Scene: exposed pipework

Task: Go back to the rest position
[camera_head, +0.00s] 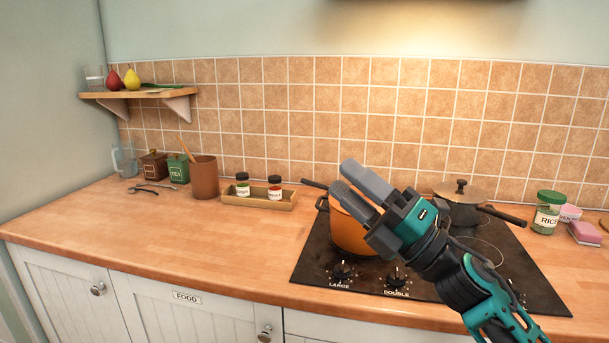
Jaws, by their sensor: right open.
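My right gripper (353,190) is raised over the hob in the middle of the view, its arm coming in from the lower right. Its two grey fingers point up and to the left, with a gap between them and nothing held. It hides part of an orange pot (347,232) that stands on the black hob (318,262). I cannot tell how far the fingers are above the pot. My left gripper is not in view.
A lidded pan (462,207) stands at the back of the hob, its handle pointing right. A spice tray (290,199) and brown crock (205,178) stand along the back. The wooden counter (130,225) is clear at the front left.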

